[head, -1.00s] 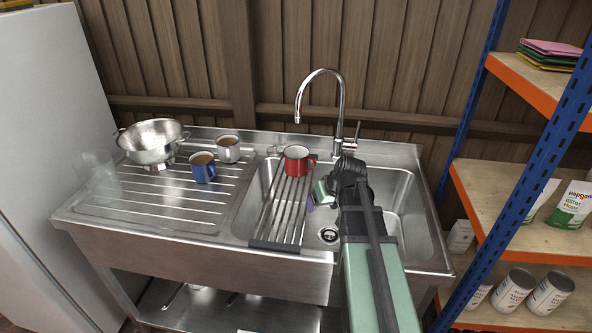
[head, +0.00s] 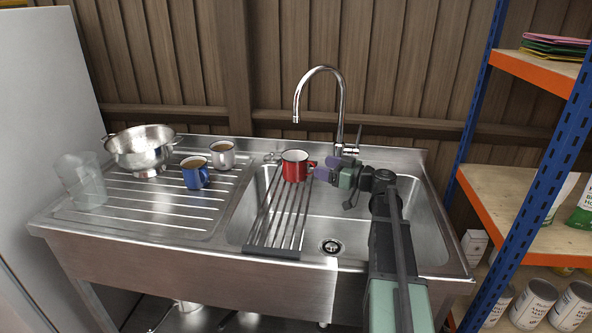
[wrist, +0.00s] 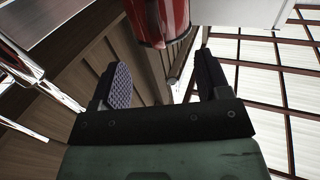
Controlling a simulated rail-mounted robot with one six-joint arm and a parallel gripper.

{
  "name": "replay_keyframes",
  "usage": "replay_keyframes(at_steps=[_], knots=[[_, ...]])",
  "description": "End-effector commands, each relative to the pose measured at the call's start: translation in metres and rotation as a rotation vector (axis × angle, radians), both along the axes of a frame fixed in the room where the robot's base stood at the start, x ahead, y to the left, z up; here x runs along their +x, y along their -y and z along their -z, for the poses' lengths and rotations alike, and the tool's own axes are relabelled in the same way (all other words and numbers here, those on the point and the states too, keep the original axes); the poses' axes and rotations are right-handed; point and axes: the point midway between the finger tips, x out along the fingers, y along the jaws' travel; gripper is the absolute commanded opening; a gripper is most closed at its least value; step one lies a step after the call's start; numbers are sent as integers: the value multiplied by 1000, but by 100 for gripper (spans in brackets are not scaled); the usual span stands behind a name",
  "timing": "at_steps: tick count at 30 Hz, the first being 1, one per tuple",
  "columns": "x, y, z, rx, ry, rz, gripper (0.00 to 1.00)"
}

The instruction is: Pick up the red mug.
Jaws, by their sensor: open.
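The red mug (head: 295,166) stands upright on the slatted rack (head: 270,226) over the sink, near its far end. The red mug (wrist: 160,18) shows at the top of that view, beyond the fingertips and partly cut off. Whether a pad touches the handle cannot be told.
A blue mug (head: 195,173) and a grey mug (head: 222,155) stand on the drainboard to the left, with a colander (head: 142,150) and clear cups (head: 80,178). The tap (head: 340,112) rises behind the gripper. A shelf unit (head: 535,190) stands at right.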

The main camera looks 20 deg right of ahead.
Motion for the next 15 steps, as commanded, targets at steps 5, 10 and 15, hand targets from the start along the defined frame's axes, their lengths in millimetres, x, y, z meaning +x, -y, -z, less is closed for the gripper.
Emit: replay_keyframes(at_steps=[5,10,15], knots=[[7,-5,-1,-1,-1,-1,70],[33,-23,-2,0,-1,-2,70],[43,-32,-1,0,-1,1,70]])
